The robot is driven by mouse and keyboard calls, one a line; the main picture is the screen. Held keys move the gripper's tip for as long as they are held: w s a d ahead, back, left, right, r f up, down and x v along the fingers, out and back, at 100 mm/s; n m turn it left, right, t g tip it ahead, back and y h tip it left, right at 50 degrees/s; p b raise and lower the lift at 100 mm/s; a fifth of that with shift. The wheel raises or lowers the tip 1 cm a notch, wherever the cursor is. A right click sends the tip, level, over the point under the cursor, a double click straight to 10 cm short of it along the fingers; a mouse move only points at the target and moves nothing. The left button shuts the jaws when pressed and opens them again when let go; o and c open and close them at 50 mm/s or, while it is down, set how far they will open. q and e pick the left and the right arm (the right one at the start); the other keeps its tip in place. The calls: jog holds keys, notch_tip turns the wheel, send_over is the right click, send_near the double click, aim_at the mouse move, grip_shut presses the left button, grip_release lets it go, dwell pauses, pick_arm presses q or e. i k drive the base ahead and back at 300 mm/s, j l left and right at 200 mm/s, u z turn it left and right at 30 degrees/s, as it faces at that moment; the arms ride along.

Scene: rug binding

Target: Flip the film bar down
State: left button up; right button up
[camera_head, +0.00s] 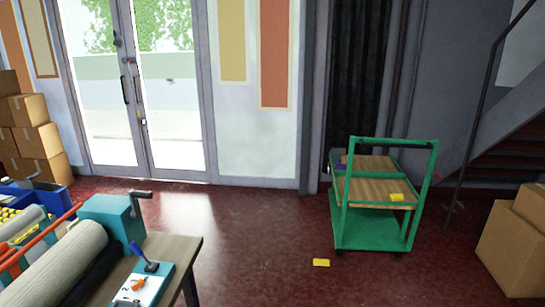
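A work table (178,251) with a wooden top stands at the lower left. On it is a machine with a teal end housing (108,214), a dark crank handle and a thick grey roll (58,262). A slim red-orange bar (45,234) runs slanted along the roll's far left side; I cannot tell for sure whether it is the film bar. The machine's near end is cut off by the picture edge. Neither of my grippers is in view.
Blue bins (42,192) with yellow items stand at the far left, below stacked cartons (37,140). A green cart (371,228) stands right of centre. A yellow block (321,262) lies on the red floor. More cartons (512,250) stand at right. The middle floor is mostly clear.

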aim_at(134, 246)
jog(key=u, duration=1.65)
jog(key=i+l, duration=0.2)
jog(key=i+l+u, duration=0.1)
jog(key=l, duration=0.3)
jog(key=i+l, duration=0.25)
jog(key=i+l+u, duration=0.15)
jog(key=l, duration=0.25)
jog(key=i+l, duration=0.2)
jog(key=l, duration=0.15)
jog(key=i+l+u, duration=0.1)
jog(key=l, duration=0.25)
jog(key=i+l, duration=0.25)
jog(key=l, duration=0.15)
jog(key=i+l+u, duration=0.1)
jog(key=l, duration=0.25)
jog(key=i, duration=0.05)
